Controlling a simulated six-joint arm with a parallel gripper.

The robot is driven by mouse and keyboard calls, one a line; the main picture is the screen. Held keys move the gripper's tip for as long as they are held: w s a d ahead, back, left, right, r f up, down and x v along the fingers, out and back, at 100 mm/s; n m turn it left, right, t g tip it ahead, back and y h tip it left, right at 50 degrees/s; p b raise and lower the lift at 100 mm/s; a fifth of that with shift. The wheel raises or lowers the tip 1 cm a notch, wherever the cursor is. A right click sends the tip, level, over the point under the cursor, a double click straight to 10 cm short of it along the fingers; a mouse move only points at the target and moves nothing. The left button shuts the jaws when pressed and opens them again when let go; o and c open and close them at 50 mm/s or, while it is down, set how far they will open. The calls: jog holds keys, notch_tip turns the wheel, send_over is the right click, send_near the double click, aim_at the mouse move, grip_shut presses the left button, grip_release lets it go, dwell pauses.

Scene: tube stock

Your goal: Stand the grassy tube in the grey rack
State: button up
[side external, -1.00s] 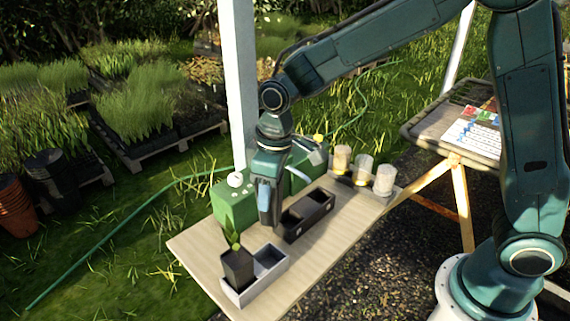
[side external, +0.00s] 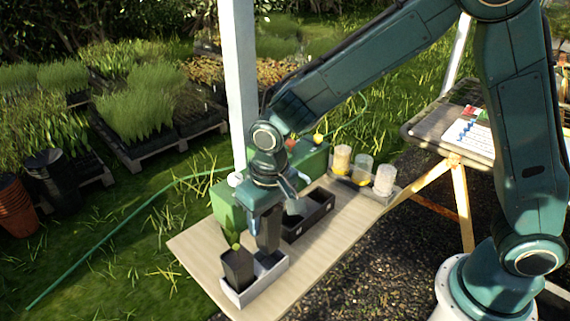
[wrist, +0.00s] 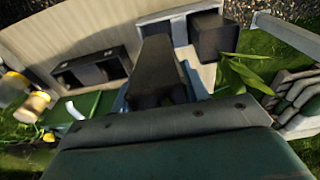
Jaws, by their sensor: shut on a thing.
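My gripper (side external: 264,208) is shut on a dark tube (side external: 268,232) and holds it upright, pointing down. Its top and any grass are hidden by the gripper. The tube's lower end is at the far compartment of the light grey rack (side external: 262,284); I cannot tell whether it is just above it or inside. The near compartment holds another dark tube (side external: 238,268) with broad green leaves. The wrist view shows the held tube (wrist: 158,72) in the middle, the grey rack (wrist: 186,55) behind it, and the leafy tube (wrist: 212,38) to the right.
A dark two-compartment rack (side external: 318,217) stands just behind on the wooden table (side external: 200,256). A green box (side external: 229,207) stands behind my gripper. A tray with several pale jars (side external: 384,180) is at the far right. The table's left end is clear.

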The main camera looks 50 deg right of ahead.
jog(key=shift+f, duration=0.35)
jog(key=shift+f, duration=3.2)
jog(key=shift+f, duration=0.45)
jog(key=o, duration=1.1)
jog(key=shift+o, duration=0.2)
jog(key=shift+r, duration=0.15)
jog(key=r, duration=0.4)
jog(key=s+r, duration=0.1)
jog(key=r, duration=0.8)
jog(key=shift+s, duration=0.3)
jog(key=shift+r, duration=0.2)
jog(key=shift+d+r, duration=0.1)
